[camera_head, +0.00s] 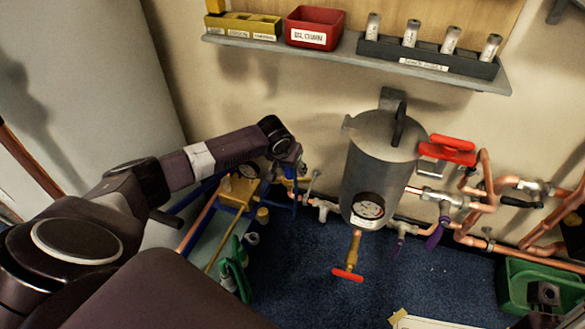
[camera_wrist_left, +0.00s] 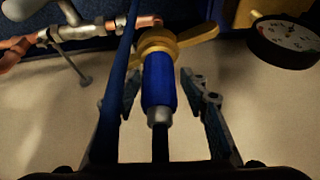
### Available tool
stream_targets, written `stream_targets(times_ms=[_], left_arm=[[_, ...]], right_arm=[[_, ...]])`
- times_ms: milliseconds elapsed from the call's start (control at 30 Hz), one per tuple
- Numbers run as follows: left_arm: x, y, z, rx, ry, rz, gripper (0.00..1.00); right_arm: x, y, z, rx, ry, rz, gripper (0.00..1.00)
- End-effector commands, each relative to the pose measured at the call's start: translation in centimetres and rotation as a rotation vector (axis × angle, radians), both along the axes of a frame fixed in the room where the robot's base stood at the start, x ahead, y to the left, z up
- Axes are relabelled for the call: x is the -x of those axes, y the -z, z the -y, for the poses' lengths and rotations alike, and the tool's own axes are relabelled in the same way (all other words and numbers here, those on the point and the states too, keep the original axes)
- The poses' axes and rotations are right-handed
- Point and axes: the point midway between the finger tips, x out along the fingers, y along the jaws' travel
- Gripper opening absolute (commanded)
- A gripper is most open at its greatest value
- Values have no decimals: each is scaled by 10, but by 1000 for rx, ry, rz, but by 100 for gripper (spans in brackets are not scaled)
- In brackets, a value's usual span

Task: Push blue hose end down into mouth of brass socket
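The blue hose end (camera_wrist_left: 158,85) is a blue sleeve with a silver collar, in the middle of the left wrist view. Its far end meets the brass socket (camera_wrist_left: 160,44), which has a wing-like brass lug to the right. I cannot tell how deep it sits in the mouth. My left gripper (camera_wrist_left: 160,88) has a finger on each side of the blue sleeve, with a narrow gap visible on both sides. In the head view my left gripper (camera_head: 288,172) is small and dark at the pipework left of the grey tank, and the hose end is not clear there.
A blue tube (camera_wrist_left: 122,70) runs close by the left finger. A gauge (camera_wrist_left: 286,40) is at upper right. The grey tank (camera_head: 375,170) stands right of my arm. A green bin (camera_head: 515,285) at lower right has a dark part over it, perhaps my right gripper.

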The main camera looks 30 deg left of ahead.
Motion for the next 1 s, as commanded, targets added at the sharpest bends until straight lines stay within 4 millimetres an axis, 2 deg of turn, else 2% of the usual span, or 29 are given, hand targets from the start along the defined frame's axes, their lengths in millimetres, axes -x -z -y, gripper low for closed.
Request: stream_targets(times_ms=[233,367,1000], left_arm=[[1,0,1,0,1,-2,40],[4,-6,1,1,1,-2,40],[48,-98,8,-1,1,1,40]], right_arm=[[-2,2,0,-2,2,-6,31],[-2,1,0,-2,2,-4,31],[-1,0,0,0,0,-1,31]])
